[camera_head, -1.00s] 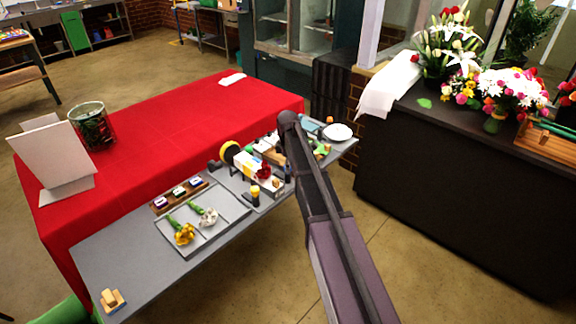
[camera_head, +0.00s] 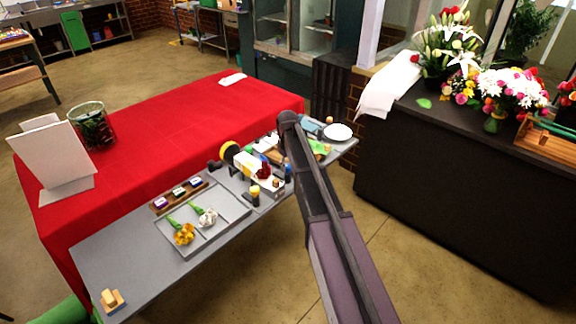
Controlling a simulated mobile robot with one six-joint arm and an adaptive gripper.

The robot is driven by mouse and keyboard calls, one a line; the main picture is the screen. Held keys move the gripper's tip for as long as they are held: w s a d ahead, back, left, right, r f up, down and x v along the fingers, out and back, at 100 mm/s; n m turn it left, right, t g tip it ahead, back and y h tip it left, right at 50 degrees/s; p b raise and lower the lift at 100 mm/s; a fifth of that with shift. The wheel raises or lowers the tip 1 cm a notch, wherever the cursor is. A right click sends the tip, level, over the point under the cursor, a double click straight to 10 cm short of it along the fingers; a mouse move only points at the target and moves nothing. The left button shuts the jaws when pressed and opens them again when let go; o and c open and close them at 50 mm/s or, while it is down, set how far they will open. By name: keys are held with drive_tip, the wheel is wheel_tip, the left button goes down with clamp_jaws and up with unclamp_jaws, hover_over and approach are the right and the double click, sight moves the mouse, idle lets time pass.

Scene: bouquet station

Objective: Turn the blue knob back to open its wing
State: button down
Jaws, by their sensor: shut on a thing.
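The bouquet fixture lies on the grey table, with a white body (camera_head: 243,161), a yellow and black round part (camera_head: 229,149) and a dark red bloom (camera_head: 264,171) at its near end. A yellow-topped black knob (camera_head: 255,193) stands at its front. A small dark upright piece with a bluish tint (camera_head: 288,171) stands just left of my arm; I cannot tell whether it is the blue knob. Green and orange parts (camera_head: 320,147) show right of my arm. My arm crosses the fixture and hides its middle; my gripper is hidden behind it.
A grey tray (camera_head: 229,221) with yellow and white flowers lies on the grey table (camera_head: 130,250). A red-covered table (camera_head: 190,115) with a glass jar (camera_head: 93,126) is behind. A white plate (camera_head: 338,132) sits at the far right end. Floor is clear on the right.

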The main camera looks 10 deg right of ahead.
drive_tip(key=m, duration=0.3)
drive_tip(key=shift+m, duration=2.3)
drive_tip(key=shift+c, duration=1.5)
unclamp_jaws()
drive_tip(key=shift+n, duration=0.3)
